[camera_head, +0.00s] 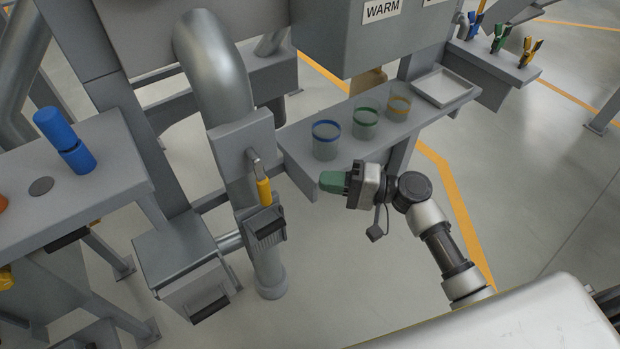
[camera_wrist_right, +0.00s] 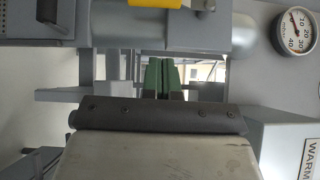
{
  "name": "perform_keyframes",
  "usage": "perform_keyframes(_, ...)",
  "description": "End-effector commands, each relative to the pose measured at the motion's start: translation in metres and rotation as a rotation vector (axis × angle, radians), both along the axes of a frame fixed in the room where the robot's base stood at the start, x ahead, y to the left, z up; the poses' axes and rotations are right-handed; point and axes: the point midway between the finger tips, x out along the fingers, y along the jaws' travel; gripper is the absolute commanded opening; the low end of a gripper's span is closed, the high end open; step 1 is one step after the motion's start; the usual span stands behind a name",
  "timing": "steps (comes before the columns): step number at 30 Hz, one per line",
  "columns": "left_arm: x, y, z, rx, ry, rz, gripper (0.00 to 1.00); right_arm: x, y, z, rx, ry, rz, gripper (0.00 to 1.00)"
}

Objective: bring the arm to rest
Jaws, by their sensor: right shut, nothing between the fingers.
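My right arm comes in from the lower right in the head view. Its gripper (camera_head: 331,182) has green fingers that point left, in front of the shelf with the cups. The two green fingers (camera_wrist_right: 161,78) also show side by side in the right wrist view, shut with nothing between them. The gripper is apart from the cups and from the pipe with the yellow-handled lever (camera_head: 264,190). My left gripper is not in view.
Cups with a blue (camera_head: 326,141), a green (camera_head: 365,124) and an orange band (camera_head: 398,107) stand on the shelf beside a shallow tray (camera_head: 443,87). Open floor lies below my right gripper.

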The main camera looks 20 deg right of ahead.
Motion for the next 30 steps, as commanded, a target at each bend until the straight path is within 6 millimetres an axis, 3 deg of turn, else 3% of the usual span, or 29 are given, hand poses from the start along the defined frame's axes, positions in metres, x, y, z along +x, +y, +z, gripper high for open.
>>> perform_keyframes(6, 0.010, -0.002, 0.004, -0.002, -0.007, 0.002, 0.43, -0.013, -0.027, -0.001, -0.002, 0.000, 0.000, 0.00)
perform_keyframes(14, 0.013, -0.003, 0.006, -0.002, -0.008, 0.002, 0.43, -0.015, -0.032, -0.001, -0.003, 0.001, 0.000, 0.00)
perform_keyframes(17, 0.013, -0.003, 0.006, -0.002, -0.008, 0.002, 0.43, -0.014, -0.032, -0.018, -0.037, 0.023, -0.022, 0.00)
perform_keyframes(20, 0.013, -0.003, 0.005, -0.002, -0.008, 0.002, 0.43, -0.014, -0.033, -0.062, -0.140, 0.075, -0.075, 0.00)
perform_keyframes(23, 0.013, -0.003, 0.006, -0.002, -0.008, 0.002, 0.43, -0.023, -0.036, -0.131, -0.311, 0.150, -0.137, 0.00)
perform_keyframes(26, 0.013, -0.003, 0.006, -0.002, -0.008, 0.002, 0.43, -0.045, -0.042, -0.205, -0.519, 0.219, -0.173, 0.00)
perform_keyframes(30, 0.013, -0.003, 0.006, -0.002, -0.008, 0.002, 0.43, -0.098, -0.051, -0.300, -0.827, 0.281, -0.154, 0.00)
